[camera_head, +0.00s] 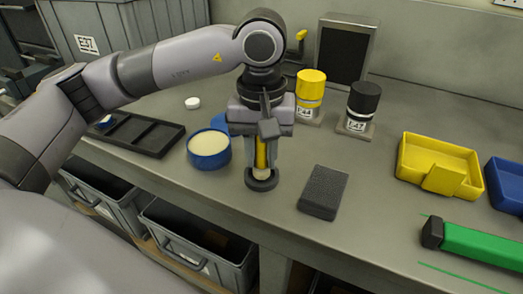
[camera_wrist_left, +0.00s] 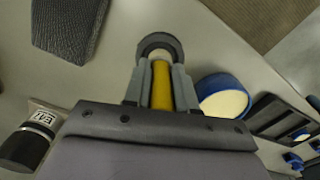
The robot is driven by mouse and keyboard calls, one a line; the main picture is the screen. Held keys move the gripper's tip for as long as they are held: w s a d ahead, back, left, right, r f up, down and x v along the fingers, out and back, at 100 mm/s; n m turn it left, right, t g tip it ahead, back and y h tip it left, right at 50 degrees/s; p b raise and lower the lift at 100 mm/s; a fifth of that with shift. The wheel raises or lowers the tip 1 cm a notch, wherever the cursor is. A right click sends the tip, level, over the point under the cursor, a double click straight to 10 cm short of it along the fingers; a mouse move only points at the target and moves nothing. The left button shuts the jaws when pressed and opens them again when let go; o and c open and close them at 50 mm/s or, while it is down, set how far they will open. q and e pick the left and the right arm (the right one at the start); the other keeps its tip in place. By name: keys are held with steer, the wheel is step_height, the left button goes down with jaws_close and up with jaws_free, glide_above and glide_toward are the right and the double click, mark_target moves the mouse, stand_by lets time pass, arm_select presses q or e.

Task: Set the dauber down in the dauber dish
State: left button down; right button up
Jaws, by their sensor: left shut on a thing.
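The dauber (camera_head: 261,154) has a yellow handle and a pale round tip. My left gripper (camera_head: 262,160) points down and is shut on its handle, which also shows in the left wrist view (camera_wrist_left: 162,85). The dauber is upright, with its tip at the small round black dauber dish (camera_head: 262,185). The dish's dark rim also shows in the left wrist view (camera_wrist_left: 146,43). I cannot tell whether the tip touches the dish floor. My right gripper is not in view.
A blue tub (camera_head: 208,161) of cream-coloured stuff stands just left of the dish, and a dark textured block (camera_head: 324,192) lies to its right. A black tray (camera_head: 132,133) is farther left. Yellow (camera_head: 310,85) and black (camera_head: 363,98) capped bottles stand behind.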

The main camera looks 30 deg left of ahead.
arm_select(q)
steer(key=shift+f+b, duration=0.3)
steer(key=shift+b, duration=0.15)
stand_by(0.6)
steer(key=c, duration=0.8)
jaws_free()
steer(key=shift+c, duration=0.2)
steer(key=shift+r, duration=3.6)
